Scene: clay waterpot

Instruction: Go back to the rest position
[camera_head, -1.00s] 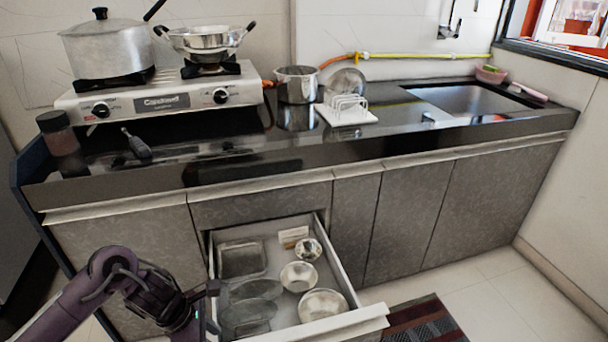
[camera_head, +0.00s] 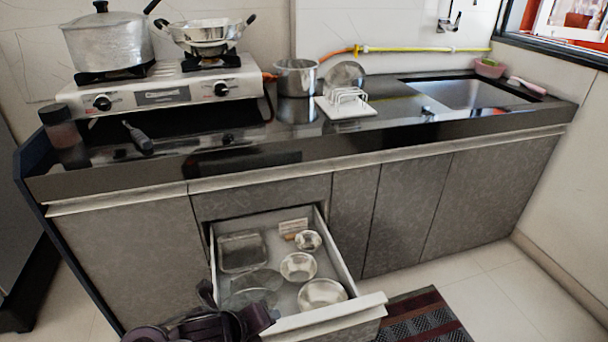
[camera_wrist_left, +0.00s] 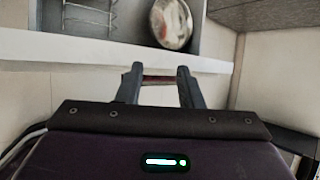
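My left gripper (camera_wrist_left: 161,76) shows in the left wrist view with its two fingers apart and no object held between them. In the head view my left arm is low at the bottom, in front of the open drawer (camera_head: 345,312), and its fingers are hard to make out. The drawer's pale edge also crosses the left wrist view (camera_wrist_left: 60,48) beyond the fingers, with a metal bowl (camera_wrist_left: 171,22) behind it. My right gripper is in neither view.
The drawer holds several metal bowls (camera_head: 298,267) and trays (camera_head: 242,250). Above are the black counter (camera_head: 300,140), a stove (camera_head: 160,95) with two pots, and a sink (camera_head: 465,94). A striped mat (camera_head: 425,318) lies on the floor to the right.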

